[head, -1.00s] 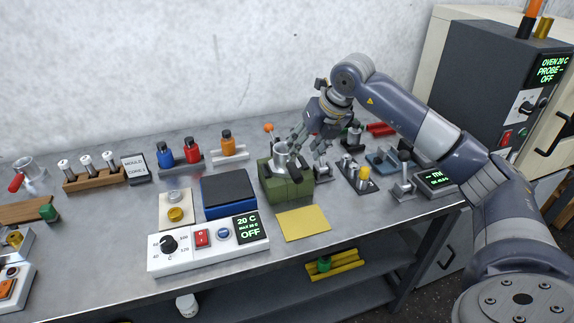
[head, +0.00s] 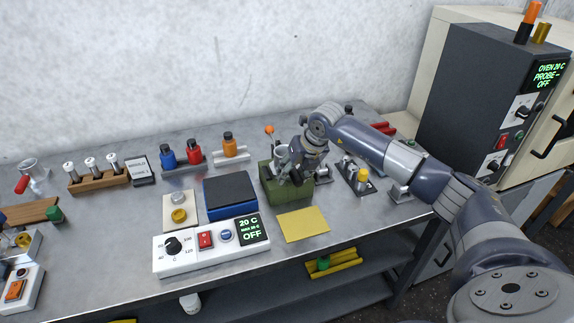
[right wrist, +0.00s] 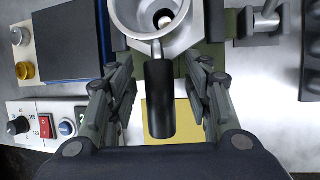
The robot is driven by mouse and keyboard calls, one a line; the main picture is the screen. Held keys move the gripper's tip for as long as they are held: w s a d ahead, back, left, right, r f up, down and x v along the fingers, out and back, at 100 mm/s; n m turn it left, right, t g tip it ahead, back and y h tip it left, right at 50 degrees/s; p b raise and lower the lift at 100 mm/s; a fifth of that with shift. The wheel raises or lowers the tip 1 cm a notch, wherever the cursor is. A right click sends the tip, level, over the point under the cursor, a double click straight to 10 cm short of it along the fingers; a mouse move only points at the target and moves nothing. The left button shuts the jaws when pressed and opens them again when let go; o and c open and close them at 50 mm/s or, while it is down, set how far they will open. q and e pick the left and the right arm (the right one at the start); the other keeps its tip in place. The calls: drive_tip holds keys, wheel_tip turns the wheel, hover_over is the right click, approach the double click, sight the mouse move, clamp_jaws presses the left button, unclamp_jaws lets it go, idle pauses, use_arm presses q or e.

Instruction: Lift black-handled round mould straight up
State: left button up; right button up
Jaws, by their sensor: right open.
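The round mould (right wrist: 178,38) is a metal cup with a black handle (right wrist: 160,98). In the right wrist view the handle points toward my right gripper (right wrist: 162,90) and lies between its two open fingers, with a gap on either side. A small pale round thing shows inside the cup. In the head view the mould (head: 281,155) sits in a green block (head: 287,190), partly hidden by my right gripper (head: 297,172). My left gripper is not in view.
A blue hotplate (head: 230,192) with a white control box (head: 210,243) stands left of the block. A yellow pad (head: 303,224) lies in front. A small stand with a yellow-topped part (head: 362,176) is to the right. Coloured bottles (head: 194,152) stand behind.

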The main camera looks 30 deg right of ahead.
clamp_jaws()
drive_tip(key=shift+r, duration=0.15)
